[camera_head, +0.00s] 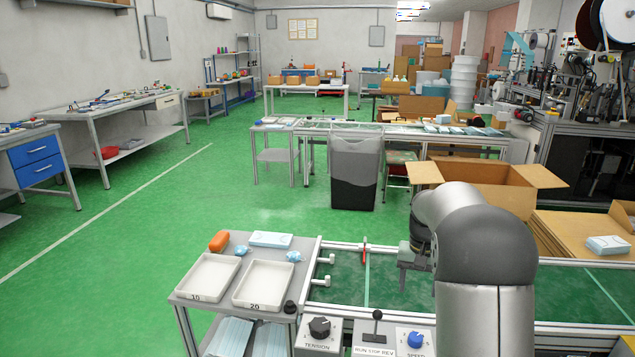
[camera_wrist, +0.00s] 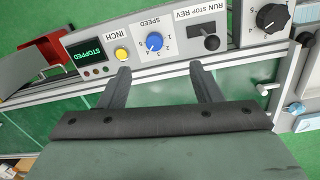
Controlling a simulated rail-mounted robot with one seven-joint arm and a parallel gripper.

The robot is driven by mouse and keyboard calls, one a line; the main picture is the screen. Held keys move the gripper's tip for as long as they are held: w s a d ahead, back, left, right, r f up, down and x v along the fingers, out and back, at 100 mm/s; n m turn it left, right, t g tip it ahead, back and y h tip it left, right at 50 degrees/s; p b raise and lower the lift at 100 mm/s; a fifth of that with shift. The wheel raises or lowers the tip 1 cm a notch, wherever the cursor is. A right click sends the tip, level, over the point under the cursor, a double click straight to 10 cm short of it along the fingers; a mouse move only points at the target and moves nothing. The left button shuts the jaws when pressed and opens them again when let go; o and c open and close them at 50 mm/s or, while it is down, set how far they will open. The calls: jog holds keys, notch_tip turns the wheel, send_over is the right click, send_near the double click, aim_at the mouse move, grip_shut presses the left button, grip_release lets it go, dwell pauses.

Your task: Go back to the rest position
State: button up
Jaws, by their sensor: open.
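My gripper (camera_wrist: 160,78) is open and empty in the wrist view, its two fingers apart with nothing between them. Beyond the fingertips is the control panel (camera_wrist: 262,42). It carries a yellow INCH button (camera_wrist: 121,54), a blue SPEED knob (camera_wrist: 154,41), a black RUN STOP REV lever (camera_wrist: 204,37) and a display (camera_wrist: 91,52) reading STOPPED. In the head view my gripper (camera_head: 405,278) hangs above the green conveyor belt, partly hidden by my arm. The SPEED knob (camera_head: 415,339) and lever (camera_head: 373,327) also show there.
Left of the belt, a side table (camera_head: 240,237) holds two white trays marked 10 (camera_head: 209,278) and 20 (camera_head: 263,285), an orange object (camera_head: 219,241) and a blue-white box (camera_head: 270,239). An open carton (camera_head: 487,184) stands behind my arm. Green floor at left is clear.

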jog(key=s+a+r+n+p, duration=0.1)
jog(key=s+a+r+p, duration=0.1)
jog(key=s+a+r, duration=0.4)
jog(key=s+a+r+n+p, duration=0.1)
jog(key=s+a+r+p, duration=0.25)
jog(key=s, duration=0.45)
jog(key=s+a+n+p, duration=0.1)
jog(key=s+a, duration=0.1)
jog(key=s, duration=0.7)
jog(key=s+a+n+p, duration=0.1)
jog(key=s+a+p, duration=0.1)
jog(key=s, duration=0.7)
jog(key=shift+a+r+n+t+y, duration=0.3)
jog(key=shift+a+n, duration=0.1)
jog(key=shift+a, duration=0.4)
